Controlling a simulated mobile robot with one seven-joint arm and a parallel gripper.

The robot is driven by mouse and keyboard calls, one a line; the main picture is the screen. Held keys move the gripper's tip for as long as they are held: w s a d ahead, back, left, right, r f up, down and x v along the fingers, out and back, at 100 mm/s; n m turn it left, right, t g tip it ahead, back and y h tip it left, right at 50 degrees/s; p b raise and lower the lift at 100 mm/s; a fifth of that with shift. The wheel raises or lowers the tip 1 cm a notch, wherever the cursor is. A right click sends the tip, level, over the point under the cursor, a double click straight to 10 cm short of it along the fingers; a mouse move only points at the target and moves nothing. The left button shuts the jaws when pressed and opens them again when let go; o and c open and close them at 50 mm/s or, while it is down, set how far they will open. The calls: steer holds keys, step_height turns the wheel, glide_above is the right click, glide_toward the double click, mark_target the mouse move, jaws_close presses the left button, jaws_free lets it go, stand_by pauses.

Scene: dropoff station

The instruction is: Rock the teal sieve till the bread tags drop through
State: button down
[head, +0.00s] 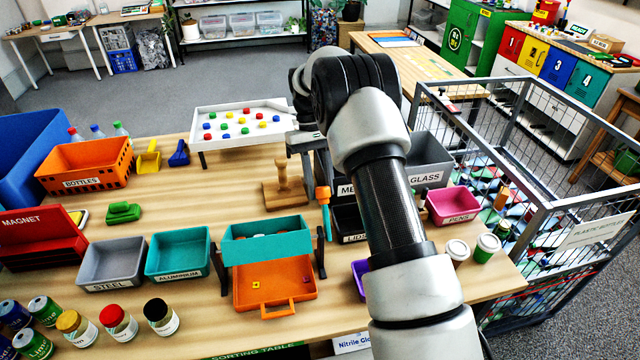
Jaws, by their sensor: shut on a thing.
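The teal sieve (265,246) hangs between two dark uprights in the head view, its front wall facing me. A few pale pieces show just above its rim, too small to name. Below it sits an orange tray (275,296) with a front handle; a small yellow tag (256,285) and another small piece near its right wall lie in it. A teal lever with an orange grip (323,193) stands upright at the sieve's right side. My gripper (318,178) is at the top of this grip, shut on it; its fingertips are partly hidden by my arm.
Grey STEEL (112,263) and teal ALUMINUM (178,255) bins stand left of the sieve. A wooden press-like block (284,190) stands behind it. A white tray with coloured pieces (245,122) is farther back. Cans (118,322) stand front left; a wire cage (545,215) is right.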

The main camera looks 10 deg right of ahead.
steer(key=shift+d, duration=0.3)
steer(key=c, duration=1.4)
jaws_free()
steer(key=shift+s, duration=0.1)
steer(key=shift+o, duration=0.2)
steer(key=shift+a, duration=0.1)
steer(key=shift+r, duration=0.1)
steer(key=v, duration=0.7)
steer(key=shift+r, duration=0.1)
